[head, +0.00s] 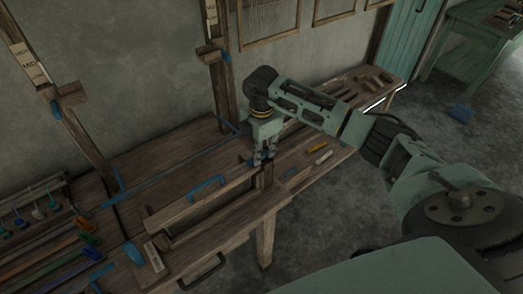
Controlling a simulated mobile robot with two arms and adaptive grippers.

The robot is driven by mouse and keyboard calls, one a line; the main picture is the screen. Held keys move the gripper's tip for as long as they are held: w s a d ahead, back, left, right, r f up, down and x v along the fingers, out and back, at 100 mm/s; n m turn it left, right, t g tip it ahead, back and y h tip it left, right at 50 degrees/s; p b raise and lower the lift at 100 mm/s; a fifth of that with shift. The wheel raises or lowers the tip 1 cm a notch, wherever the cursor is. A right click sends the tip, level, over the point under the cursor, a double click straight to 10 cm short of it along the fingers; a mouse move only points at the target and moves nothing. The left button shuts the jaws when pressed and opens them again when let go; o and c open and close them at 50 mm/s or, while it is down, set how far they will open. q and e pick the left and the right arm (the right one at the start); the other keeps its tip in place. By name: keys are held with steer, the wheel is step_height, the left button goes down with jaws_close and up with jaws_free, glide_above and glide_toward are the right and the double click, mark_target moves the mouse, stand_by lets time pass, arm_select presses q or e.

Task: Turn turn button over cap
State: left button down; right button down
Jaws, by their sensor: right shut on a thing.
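My right gripper (263,158) points down at the right end of the wooden frame on the loom's bench, beside the top of a short wooden post (265,176). It is shut on a small part there, which I take to be the turn button; the fingers mostly hide it, and its angle cannot be told. A long wooden bar with a blue handle (207,185), likely the cap (180,211), lies along the frame to the left of the gripper. Whether the button overlaps the bar is too small to tell. My left gripper is out of view.
Two upright wooden posts (223,92) with blocks rise behind the bench. Blue-handled tools (85,228) lie at the left. A yellow-orange piece (322,157) and wooden blocks lie on the right part of the bench (345,100). Grey floor (330,215) is open at the right front.

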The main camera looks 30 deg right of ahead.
steer(key=shift+r, duration=0.1)
steer(key=c, duration=1.7)
jaws_free()
step_height(320, 180, up, 12)
steer(key=shift+f, duration=0.1)
